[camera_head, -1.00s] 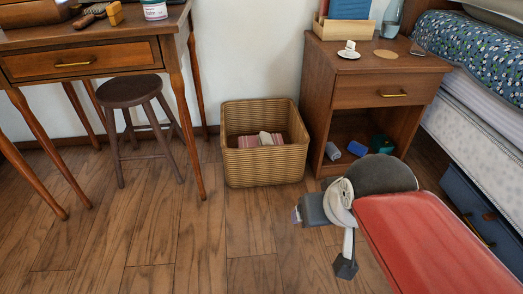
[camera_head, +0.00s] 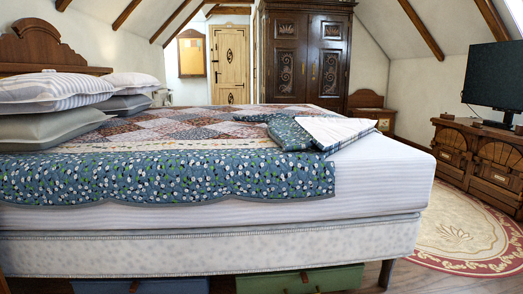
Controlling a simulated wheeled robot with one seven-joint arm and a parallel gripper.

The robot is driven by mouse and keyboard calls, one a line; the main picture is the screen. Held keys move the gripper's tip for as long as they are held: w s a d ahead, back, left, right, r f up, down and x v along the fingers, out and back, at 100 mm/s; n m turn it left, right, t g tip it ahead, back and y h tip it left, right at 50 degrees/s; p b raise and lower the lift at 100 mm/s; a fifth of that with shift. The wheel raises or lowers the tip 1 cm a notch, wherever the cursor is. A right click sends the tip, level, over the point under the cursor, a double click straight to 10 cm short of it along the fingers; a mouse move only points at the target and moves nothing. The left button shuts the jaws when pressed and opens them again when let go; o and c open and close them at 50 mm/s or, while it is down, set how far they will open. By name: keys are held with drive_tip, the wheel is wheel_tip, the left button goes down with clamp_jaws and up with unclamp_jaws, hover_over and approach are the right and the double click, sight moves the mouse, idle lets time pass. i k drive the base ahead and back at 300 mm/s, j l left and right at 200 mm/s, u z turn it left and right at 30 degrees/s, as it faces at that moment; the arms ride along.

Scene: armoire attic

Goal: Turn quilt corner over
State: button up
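The patchwork quilt (camera_head: 180,140) lies over the bed, its blue floral border (camera_head: 170,175) hanging down the near side. Towards the right end, the quilt's near corner is folded back on top. This folded part shows a pale underside (camera_head: 338,131) and bunched blue floral cloth (camera_head: 290,134). To the right of the fold, the white mattress (camera_head: 385,175) is bare at its near right corner. My gripper is not in view, so whether it is open or shut does not show.
Striped and grey pillows (camera_head: 50,130) lie at the left by the wooden headboard (camera_head: 45,50). Blue and green boxes (camera_head: 300,280) sit under the bed. A round rug (camera_head: 460,230) covers floor at the right, before a carved cabinet (camera_head: 475,165) with a television (camera_head: 492,75). A dark armoire (camera_head: 305,55) stands behind.

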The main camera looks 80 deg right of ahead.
sight(328, 134)
drive_tip(key=z, duration=2.35)
drive_tip(key=i+l, duration=0.25)
drive_tip(key=l, duration=0.2)
drive_tip(key=i+l, duration=0.2)
drive_tip(key=l, duration=0.2)
drive_tip(key=i+l+z, duration=0.1)
drive_tip(key=i+l, duration=0.15)
drive_tip(key=l, duration=0.2)
